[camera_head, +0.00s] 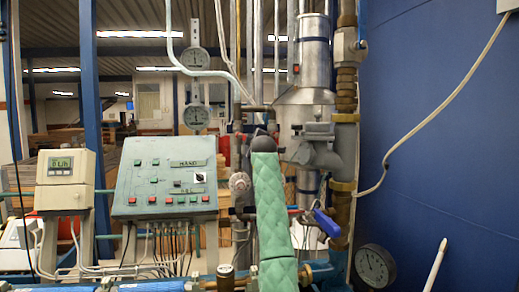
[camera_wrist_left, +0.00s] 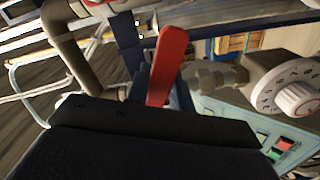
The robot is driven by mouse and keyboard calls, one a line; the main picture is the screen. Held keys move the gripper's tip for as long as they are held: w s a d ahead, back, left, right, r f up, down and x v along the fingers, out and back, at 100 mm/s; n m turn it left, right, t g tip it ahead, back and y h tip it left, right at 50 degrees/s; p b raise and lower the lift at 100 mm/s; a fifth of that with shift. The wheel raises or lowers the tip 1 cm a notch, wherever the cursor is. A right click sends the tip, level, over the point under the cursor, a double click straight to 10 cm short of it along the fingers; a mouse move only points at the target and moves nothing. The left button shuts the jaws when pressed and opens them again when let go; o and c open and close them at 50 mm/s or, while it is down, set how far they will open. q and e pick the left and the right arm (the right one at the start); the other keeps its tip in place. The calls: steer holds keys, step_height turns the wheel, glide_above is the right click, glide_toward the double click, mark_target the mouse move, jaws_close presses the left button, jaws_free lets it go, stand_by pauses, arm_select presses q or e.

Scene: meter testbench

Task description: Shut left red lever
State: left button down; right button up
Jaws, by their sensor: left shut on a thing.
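In the left wrist view a red lever (camera_wrist_left: 170,60) stands up just beyond the dark body of my left gripper (camera_wrist_left: 160,88). The jaws are shut on the lever's lower part, and the gripper body hides its base. In the head view a green padded link of my arm covers the middle of the pipework. My left gripper cannot be made out there, and only a small red piece (camera_head: 294,211) shows just right of the link. My right gripper is in neither view.
A blue-handled lever (camera_head: 326,222) is right of my arm. The green button panel (camera_head: 165,178) and a meter box (camera_head: 66,180) stand left. Metal pipes (camera_head: 345,105) and a blue wall (camera_head: 440,130) are right. A round dial (camera_wrist_left: 290,85) is close beside the lever in the wrist view.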

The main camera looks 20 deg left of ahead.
arm_select(q)
steer(key=shift+d+r+n, duration=0.1)
steer(key=shift+r+n, duration=0.05)
steer(key=shift+n, duration=0.35)
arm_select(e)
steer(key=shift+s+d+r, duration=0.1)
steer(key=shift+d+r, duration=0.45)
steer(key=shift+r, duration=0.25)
arm_select(q)
steer(key=c, duration=1.2)
jaws_free()
steer(key=shift+r, duration=0.1)
